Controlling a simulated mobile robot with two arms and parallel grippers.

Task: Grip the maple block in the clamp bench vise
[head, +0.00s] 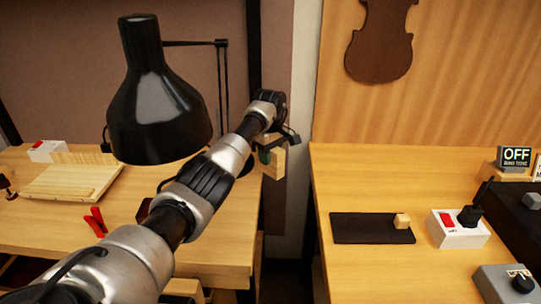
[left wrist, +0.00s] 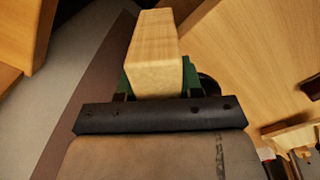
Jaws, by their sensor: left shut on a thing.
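The maple block (head: 280,160) is a pale wooden block at the end of my left arm, held in the air by the right end of the left bench. In the left wrist view the block (left wrist: 154,58) sits between the green fingers of my left gripper (left wrist: 157,82), which is shut on it. In the head view the left gripper (head: 266,152) is partly hidden by its own wrist. I cannot make out the clamp bench vise for certain. A dark reddish part (head: 5,185) at the far left edge is cut off. My right gripper is not in view.
A black lamp (head: 158,110) stands over the left bench (head: 215,250). A pale board (head: 70,182) and a red-handled tool (head: 96,221) lie there.

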